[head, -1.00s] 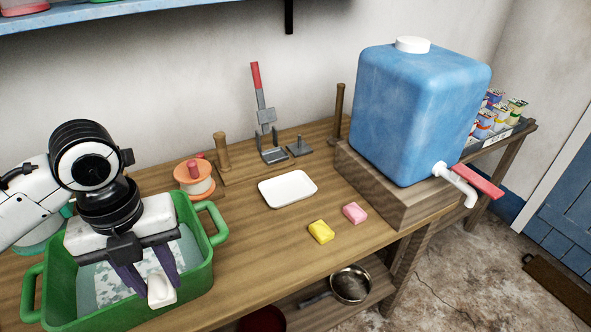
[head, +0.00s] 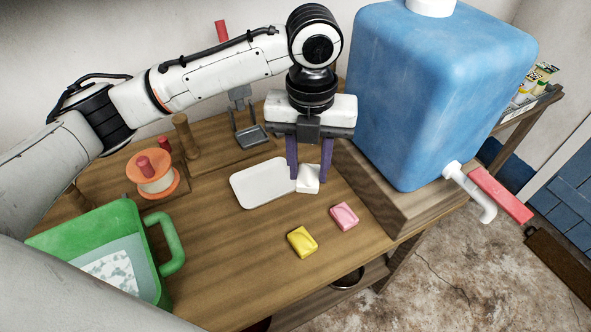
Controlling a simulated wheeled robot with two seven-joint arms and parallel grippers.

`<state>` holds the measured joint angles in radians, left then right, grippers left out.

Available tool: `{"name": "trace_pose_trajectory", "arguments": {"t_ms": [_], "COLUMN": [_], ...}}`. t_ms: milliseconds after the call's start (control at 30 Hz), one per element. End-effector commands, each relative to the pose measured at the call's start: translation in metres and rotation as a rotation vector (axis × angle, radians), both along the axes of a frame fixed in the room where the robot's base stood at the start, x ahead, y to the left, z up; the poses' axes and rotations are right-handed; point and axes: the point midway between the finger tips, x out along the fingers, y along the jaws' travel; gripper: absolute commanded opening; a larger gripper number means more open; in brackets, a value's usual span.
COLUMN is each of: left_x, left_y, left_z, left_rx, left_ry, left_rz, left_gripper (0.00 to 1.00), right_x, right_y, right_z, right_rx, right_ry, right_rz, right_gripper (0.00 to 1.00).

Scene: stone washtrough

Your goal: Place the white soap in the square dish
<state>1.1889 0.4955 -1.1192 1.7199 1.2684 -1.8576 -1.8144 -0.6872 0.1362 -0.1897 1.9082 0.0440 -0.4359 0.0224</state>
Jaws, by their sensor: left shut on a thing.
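The white soap (head: 308,180) is held between the purple fingers of my left gripper (head: 309,174), which is shut on it. The square dish (head: 260,184) is a shallow white dish with rounded corners on the wooden table. The soap shows at the dish's right edge, overlapping it slightly in the picture; I cannot tell how high it is above the table. My right gripper is not in view.
A yellow soap (head: 302,242) and a pink soap (head: 344,216) lie in front of the dish. A big blue water tank (head: 430,100) stands right on a wooden block.

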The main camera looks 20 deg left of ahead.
Motion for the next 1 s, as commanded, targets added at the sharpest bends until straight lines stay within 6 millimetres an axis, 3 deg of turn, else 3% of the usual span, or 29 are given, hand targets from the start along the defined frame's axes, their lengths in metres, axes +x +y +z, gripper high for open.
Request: {"name": "trace_pose_trajectory", "arguments": {"t_ms": [200, 300, 400, 1000], "left_x": [0.036, 0.045, 0.049, 0.049], "left_y": [0.078, 0.104, 0.118, 0.120], "left_z": [-0.017, -0.022, -0.030, -0.115], "left_rx": [0.002, 0.006, 0.010, 0.012], "left_ry": [0.006, 0.006, 0.005, 0.004], "left_rz": [0.408, 0.539, 0.607, 0.620], "left_gripper": [0.05, 0.05, 0.05, 0.05], "right_x": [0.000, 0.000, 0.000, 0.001], "right_y": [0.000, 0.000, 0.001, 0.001], "right_z": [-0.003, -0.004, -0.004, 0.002], "right_rx": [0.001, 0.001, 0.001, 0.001], "right_ry": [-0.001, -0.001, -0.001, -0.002], "right_rz": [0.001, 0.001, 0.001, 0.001], "right_gripper": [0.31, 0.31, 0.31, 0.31]}}
